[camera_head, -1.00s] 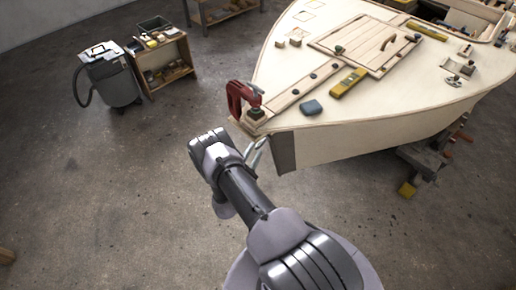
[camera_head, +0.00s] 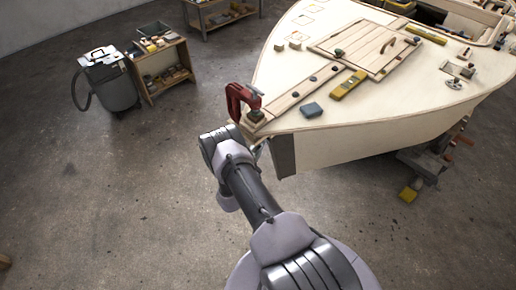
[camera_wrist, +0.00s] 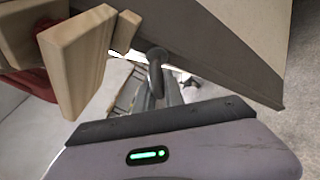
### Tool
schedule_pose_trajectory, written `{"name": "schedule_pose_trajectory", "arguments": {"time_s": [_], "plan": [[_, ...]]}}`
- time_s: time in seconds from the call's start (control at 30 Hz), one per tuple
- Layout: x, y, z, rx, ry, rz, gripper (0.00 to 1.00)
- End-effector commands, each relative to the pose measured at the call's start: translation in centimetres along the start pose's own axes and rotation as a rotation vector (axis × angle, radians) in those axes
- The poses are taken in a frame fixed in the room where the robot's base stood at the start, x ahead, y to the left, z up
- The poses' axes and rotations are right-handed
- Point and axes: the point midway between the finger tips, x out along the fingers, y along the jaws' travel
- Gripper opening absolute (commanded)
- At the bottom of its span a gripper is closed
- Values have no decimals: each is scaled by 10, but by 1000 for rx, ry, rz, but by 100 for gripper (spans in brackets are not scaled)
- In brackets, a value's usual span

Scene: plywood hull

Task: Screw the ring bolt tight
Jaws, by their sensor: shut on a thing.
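The ring bolt (camera_wrist: 156,58) is a dark grey metal ring in the upper middle of the wrist view, close to the dark stem strip (camera_wrist: 215,50) of the plywood hull. My gripper (camera_wrist: 160,82) is shut on it, with the metal fingers on either side. How far its shank sits in the hull is hidden. In the head view my gripper is mostly hidden behind my wrist, just below the tip of the bow. The pale hull (camera_head: 350,148) fills the right, with its dark stem strip (camera_head: 284,156) facing me.
A red clamp (camera_head: 238,100) stands at the bow tip, close above my wrist. Wooden blocks (camera_wrist: 78,58) jut in at upper left of the wrist view.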

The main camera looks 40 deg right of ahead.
Motion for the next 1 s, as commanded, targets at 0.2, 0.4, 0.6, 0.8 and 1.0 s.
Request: {"name": "schedule_pose_trajectory", "arguments": {"time_s": [0.2,0.4,0.6,0.8,1.0], "plan": [[-1,-6,0,24,-1,1,0],[-2,-6,0,119,-10,44,0],[-1,-5,0,276,-24,115,0],[-1,-2,1,449,-40,197,0],[-2,2,2,621,-55,278,0]]}}
